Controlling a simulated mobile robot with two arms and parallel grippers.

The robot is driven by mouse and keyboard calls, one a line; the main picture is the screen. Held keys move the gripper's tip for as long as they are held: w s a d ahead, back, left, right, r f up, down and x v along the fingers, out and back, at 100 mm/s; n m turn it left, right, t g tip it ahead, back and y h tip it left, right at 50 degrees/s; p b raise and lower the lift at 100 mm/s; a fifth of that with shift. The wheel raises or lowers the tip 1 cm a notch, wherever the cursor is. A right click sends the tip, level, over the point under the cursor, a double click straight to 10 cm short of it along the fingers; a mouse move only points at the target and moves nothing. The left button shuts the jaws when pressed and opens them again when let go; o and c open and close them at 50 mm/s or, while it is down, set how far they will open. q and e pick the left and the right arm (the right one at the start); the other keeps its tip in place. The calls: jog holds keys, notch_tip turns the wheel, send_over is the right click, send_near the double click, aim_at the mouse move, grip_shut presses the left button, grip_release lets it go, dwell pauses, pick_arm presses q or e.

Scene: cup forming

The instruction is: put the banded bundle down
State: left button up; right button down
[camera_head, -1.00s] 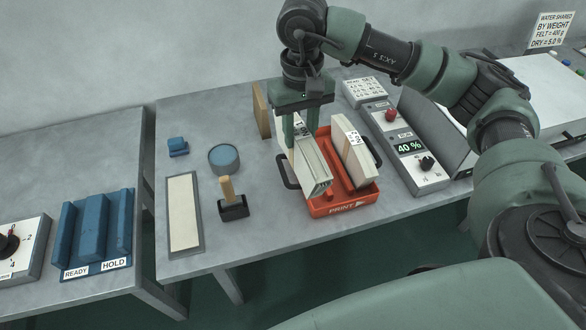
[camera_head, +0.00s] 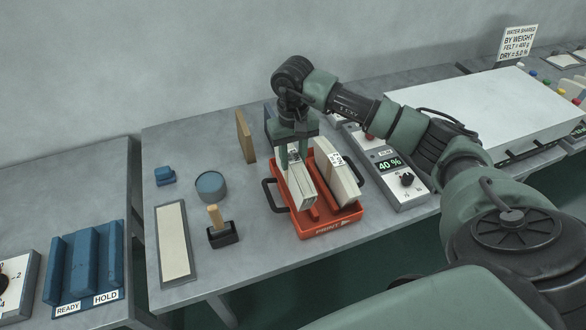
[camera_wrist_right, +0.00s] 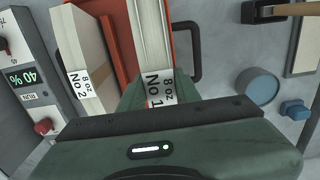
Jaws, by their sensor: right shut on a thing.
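My right gripper (camera_head: 291,158) is shut on a pale, flat-sided banded bundle (camera_head: 302,190). Its label reads "8 oz No 1" in the right wrist view (camera_wrist_right: 154,88). The bundle is at the left half of the red tray marked PRINT (camera_head: 350,215), low between its walls; I cannot tell whether its underside touches the tray floor. A second bundle, No 2 (camera_head: 338,172), sits tilted in the tray's right half and also shows in the wrist view (camera_wrist_right: 80,50). A gap separates the two bundles. My left gripper is not in view.
A control box (camera_head: 400,185) showing 40 % stands right of the tray. A wooden board (camera_head: 245,137) stands behind it to the left. A blue round pot (camera_head: 211,187), a wood-handled tool (camera_head: 222,235) and a pale strip (camera_head: 173,243) lie left. A blue READY/HOLD rack (camera_head: 88,265) is on the left table.

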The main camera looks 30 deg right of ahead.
jog(key=shift+w+f, duration=0.1)
jog(key=shift+f, duration=0.55)
notch_tip(320, 180, down, 4)
jog(key=shift+r+p, duration=0.1)
jog(key=shift+p, duration=0.55)
jog(key=shift+f, duration=0.25)
jog(key=shift+f, duration=0.1)
jog(key=shift+f+b, duration=0.1)
jog(key=shift+b, duration=0.2)
jog(key=c, duration=1)
grip_release()
